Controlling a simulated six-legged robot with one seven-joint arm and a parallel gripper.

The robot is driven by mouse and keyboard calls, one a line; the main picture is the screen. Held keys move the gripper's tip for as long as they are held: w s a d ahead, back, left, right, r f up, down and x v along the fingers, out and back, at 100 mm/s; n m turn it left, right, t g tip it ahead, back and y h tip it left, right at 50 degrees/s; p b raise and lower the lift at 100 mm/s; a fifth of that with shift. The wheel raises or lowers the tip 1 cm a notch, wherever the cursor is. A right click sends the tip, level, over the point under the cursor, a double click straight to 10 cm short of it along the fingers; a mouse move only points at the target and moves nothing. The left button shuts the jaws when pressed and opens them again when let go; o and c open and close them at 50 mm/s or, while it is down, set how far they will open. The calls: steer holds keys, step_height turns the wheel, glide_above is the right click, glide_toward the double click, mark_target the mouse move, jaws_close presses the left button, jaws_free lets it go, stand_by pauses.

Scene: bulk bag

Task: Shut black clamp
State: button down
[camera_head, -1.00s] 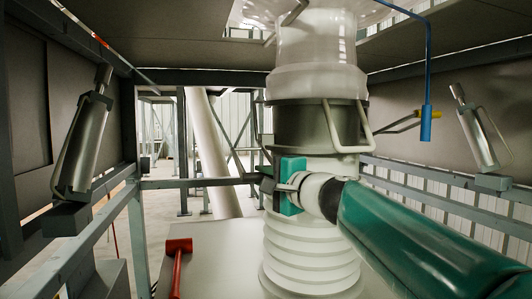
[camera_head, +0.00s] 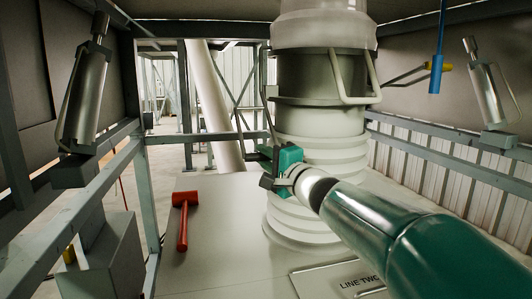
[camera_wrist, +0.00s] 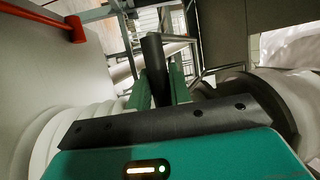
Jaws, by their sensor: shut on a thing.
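The dark clamp band (camera_head: 305,77) wraps around the pale spout above the ribbed sleeve. Its far side is hidden. My gripper (camera_head: 264,167) is low at the band's left, beside the ribbed sleeve. In the wrist view, my gripper (camera_wrist: 160,88) has its two green fingers shut on a black handle (camera_wrist: 153,58). A thin bar (camera_head: 270,128) runs from near the gripper up toward the band's left side. Whether the band is fully closed cannot be told.
A red mallet (camera_head: 184,212) lies on the pale surface at left. Pale U-shaped bars (camera_head: 345,98) stick out at the band's front. Silver cylinders (camera_head: 87,95) are on the side frames. A blue rod (camera_head: 436,72) hangs at right.

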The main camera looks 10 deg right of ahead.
steer(key=shift+w+f, duration=0.1)
steer(key=shift+f, duration=0.3)
steer(key=c, duration=1.7)
jaws_free()
steer(key=o, duration=0.4)
steer(key=shift+w+f, duration=0.1)
steer(key=shift+w, duration=0.2)
steer(key=shift+s+r, duration=0.2)
steer(key=shift+s, duration=0.1)
steer(key=shift+w, duration=0.1)
steer(key=shift+s+d, duration=0.15)
steer(key=shift+s, duration=0.15)
steer(key=v, duration=1.3)
steer(key=shift+s, duration=0.25)
